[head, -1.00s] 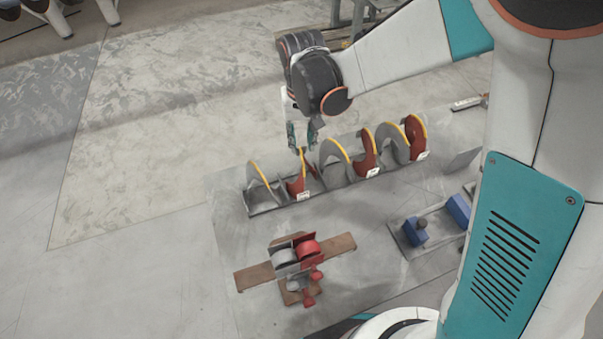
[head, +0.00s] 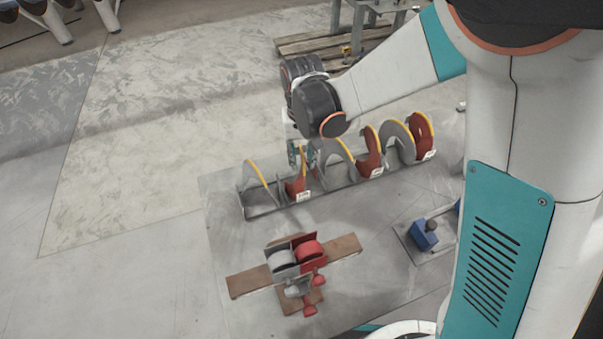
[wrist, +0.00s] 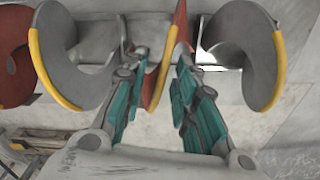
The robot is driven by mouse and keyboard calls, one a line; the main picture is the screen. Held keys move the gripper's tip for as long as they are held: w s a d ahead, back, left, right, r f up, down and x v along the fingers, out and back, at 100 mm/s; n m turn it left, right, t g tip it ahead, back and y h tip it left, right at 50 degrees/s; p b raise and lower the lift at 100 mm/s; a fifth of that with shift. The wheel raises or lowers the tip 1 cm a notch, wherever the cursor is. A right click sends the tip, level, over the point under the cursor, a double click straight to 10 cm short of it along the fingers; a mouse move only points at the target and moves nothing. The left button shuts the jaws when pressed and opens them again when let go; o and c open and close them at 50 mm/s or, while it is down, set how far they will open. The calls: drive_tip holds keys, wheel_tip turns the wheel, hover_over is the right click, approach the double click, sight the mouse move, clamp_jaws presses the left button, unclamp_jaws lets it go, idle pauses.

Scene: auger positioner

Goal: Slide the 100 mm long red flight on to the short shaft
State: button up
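Several red and grey spiral flights with yellow edges stand in a grey rack (head: 262,209). Three are red, with small white labels too small to read. My gripper (head: 303,158) is down at the leftmost red flight (head: 297,187). In the wrist view my open gripper (wrist: 160,62) has a teal-padded finger on each side of this red flight (wrist: 152,90), which shows nearly edge-on. The right finger is close to it; I cannot tell if they touch. A gap shows at the left finger. I cannot make out the short shaft for certain.
A fixture with grey and red drums (head: 309,254) on a brown board (head: 248,282) stands in front of the rack. A blue block (head: 424,235) sits on a plate at the right. Grey flights (wrist: 75,60) flank my fingers closely. Floor at the left is clear.

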clamp_jaws()
wheel_tip(320, 180, up, 12)
drive_tip(key=p, duration=0.8)
idle(0.7)
drive_tip(key=shift+r, duration=0.1)
